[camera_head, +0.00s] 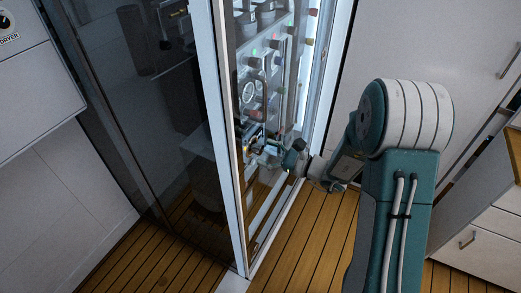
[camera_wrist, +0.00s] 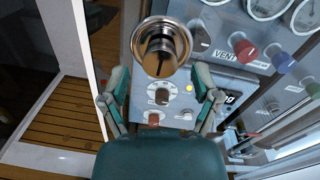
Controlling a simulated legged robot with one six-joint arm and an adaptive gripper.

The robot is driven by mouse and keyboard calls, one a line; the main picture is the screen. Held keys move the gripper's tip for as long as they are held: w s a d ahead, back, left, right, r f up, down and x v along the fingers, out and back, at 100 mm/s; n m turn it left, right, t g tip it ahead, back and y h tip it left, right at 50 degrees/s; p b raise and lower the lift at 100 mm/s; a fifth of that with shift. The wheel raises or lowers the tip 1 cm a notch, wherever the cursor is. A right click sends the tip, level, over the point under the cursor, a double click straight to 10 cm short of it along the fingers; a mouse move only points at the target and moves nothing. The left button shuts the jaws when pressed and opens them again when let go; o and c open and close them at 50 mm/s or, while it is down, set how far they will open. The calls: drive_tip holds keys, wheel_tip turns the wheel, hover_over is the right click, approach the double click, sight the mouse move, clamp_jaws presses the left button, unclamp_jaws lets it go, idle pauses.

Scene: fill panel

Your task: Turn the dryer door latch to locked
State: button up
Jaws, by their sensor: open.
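My gripper (camera_head: 262,150) is at the lower part of the lit panel inside the open cabinet. In the wrist view its two fingers (camera_wrist: 160,84) are spread apart, with nothing held between them. A round, shiny metal knob-like piece (camera_wrist: 162,48) shows at and above the gap between the fingertips; I cannot tell whether they touch it. A black dial (camera_head: 5,20) with a DRYER label is at the top left edge of the head view, far from my gripper. I cannot tell which part is the door latch.
The panel has a small black knob (camera_wrist: 161,96), a red knob (camera_wrist: 244,50) by a VENT label, a blue knob (camera_wrist: 276,54) and gauges. A white cabinet frame (camera_head: 219,120) and dark glass door (camera_head: 150,110) stand left of my gripper. Wooden floor (camera_head: 305,235) is clear.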

drive_tip(key=shift+x, duration=1.05)
drive_tip(key=shift+d, duration=0.1)
clamp_jaws()
drive_tip(key=shift+m, duration=0.4)
drive_tip(key=m, duration=0.8)
drive_tip(key=shift+m, duration=0.3)
drive_tip(key=m, duration=0.4)
drive_tip(key=shift+r+m+t, duration=0.1)
drive_tip(key=shift+m+t, duration=0.3)
drive_tip(key=m, duration=0.4)
drive_tip(key=shift+m, duration=0.3)
